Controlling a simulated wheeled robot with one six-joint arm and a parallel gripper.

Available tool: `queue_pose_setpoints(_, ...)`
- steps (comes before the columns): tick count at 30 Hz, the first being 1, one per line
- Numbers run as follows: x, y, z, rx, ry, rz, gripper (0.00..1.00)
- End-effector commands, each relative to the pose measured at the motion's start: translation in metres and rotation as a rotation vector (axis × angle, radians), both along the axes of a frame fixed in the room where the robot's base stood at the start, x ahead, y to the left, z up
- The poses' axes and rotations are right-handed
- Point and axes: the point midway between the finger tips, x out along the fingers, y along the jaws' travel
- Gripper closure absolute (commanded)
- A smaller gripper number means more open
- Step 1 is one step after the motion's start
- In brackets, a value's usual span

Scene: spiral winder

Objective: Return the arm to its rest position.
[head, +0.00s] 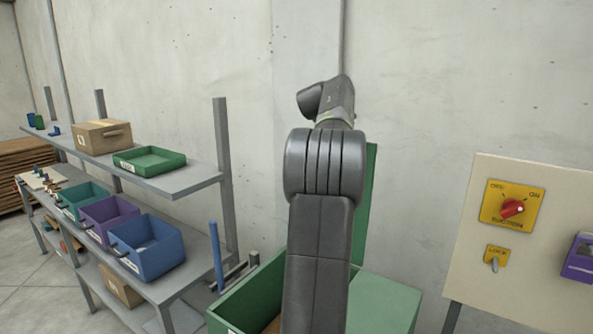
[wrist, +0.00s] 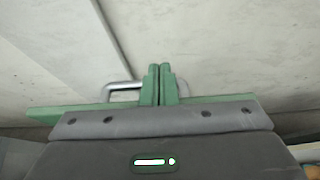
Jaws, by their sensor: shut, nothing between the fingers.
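My arm rises through the middle of the head view and bends at a large dark joint, with its far end close in front of the wall. The gripper fingers cannot be made out in the head view. In the wrist view my gripper (wrist: 160,72) shows as two green fingers side by side, shut together with nothing between them. The pale wall lies beyond the fingers.
A shelf (head: 185,182) at left holds a cardboard box (head: 102,136), a green tray (head: 150,161) and, lower, a blue bin (head: 150,248) and a purple bin (head: 110,217). A green box (head: 240,300) is behind my arm. A switch panel (head: 540,225) stands right.

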Motion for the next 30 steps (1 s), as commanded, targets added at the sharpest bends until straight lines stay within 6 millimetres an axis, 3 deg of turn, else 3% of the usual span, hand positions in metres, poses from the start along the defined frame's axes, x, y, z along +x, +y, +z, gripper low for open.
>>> queue_pose_setpoints(6, 0.026, -0.018, -0.02, 0.003, 0.006, -0.002, 1.0)
queue_pose_setpoints(12, 0.039, -0.026, -0.029, 0.004, 0.008, -0.001, 1.0)
queue_pose_setpoints(30, 0.042, -0.03, -0.03, -0.005, 0.007, -0.002, 1.0)
